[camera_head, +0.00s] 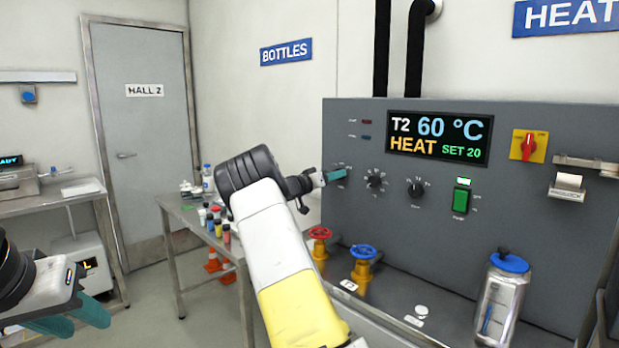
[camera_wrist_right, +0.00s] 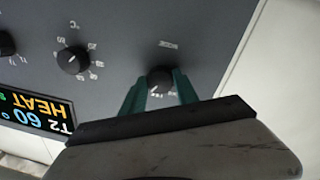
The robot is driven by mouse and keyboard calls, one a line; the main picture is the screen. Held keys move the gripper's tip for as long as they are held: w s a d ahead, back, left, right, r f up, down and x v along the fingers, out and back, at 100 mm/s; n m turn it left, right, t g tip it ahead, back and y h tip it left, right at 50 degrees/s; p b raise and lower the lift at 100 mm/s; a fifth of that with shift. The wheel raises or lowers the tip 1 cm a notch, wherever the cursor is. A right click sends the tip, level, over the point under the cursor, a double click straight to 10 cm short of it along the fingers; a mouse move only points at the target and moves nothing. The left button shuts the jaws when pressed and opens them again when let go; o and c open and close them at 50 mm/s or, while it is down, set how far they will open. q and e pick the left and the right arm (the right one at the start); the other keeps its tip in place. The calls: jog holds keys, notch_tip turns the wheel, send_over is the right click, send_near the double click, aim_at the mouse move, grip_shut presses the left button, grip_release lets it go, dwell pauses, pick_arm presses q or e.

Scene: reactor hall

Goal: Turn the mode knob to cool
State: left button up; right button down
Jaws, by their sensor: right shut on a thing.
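The mode knob (camera_wrist_right: 159,76) is a black round knob on the grey control panel (camera_head: 345,230). In the right wrist view, the teal fingers of my right gripper (camera_head: 334,175) stand on both sides of it and are shut on it. Its small labels are too blurred to read. In the head view the gripper hides most of the knob. The display (camera_head: 439,137) reads T2, 60 °C, HEAT and SET 20. My left gripper (camera_head: 72,318) is at the lower left, empty, with its teal fingers apart.
Two more black knobs (camera_head: 375,180) (camera_head: 415,188) sit right of the mode knob. A green switch (camera_head: 461,197) and a red rotary switch (camera_head: 529,146) are further right. Red (camera_head: 320,233) and blue (camera_head: 363,252) valve wheels and a blue-lidded jar (camera_head: 503,292) stand below.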

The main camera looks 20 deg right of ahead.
jog(key=shift+s+n+t, duration=0.1)
jog(key=shift+n+t, duration=0.25)
jog(key=shift+n, duration=3.85)
jog(key=shift+s+n+t, duration=0.1)
jog(key=shift+n+t, duration=0.25)
jog(key=shift+n, duration=4.15)
jog(key=c, duration=0.9)
grip_release()
jog(key=shift+d, duration=0.1)
jog(key=shift+v, duration=3.95)
